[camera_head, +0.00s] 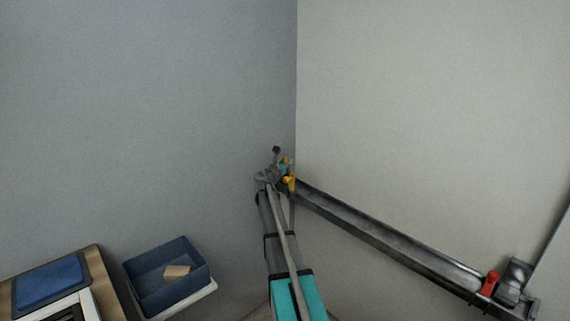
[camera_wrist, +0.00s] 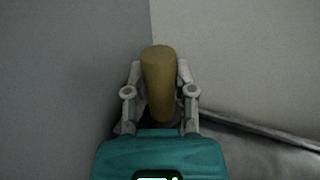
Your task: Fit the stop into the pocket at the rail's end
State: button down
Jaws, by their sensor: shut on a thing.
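The stop is a dull yellow, rounded piece (camera_wrist: 158,75), upright between the fingers in the wrist view. In the head view it shows as a small yellow patch (camera_head: 291,183) beside the rail's far end. My gripper (camera_wrist: 159,90) is shut on it; in the head view my gripper (camera_head: 277,174) is small and partly hidden by my arm. The dark metal rail (camera_head: 390,238) runs along the right wall from the corner down to the lower right. The pocket cannot be made out, and I cannot tell whether the stop touches the rail.
A red piece (camera_head: 490,283) and a grey block (camera_head: 514,280) sit at the rail's near right end. A blue bin (camera_head: 150,301) holding a tan block (camera_head: 177,272) stands at lower left, beside a wooden-edged surface with a blue pad (camera_head: 48,284). Two walls meet behind my gripper.

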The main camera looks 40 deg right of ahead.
jog(key=shift+f+b, duration=0.35)
jog(key=shift+f, duration=0.1)
jog(key=shift+f, duration=0.15)
dwell(0.4)
jog(key=shift+c, duration=1.8)
grip_release()
jog(key=v, duration=0.7)
jog(key=shift+a, duration=0.25)
jog(key=shift+s, duration=0.1)
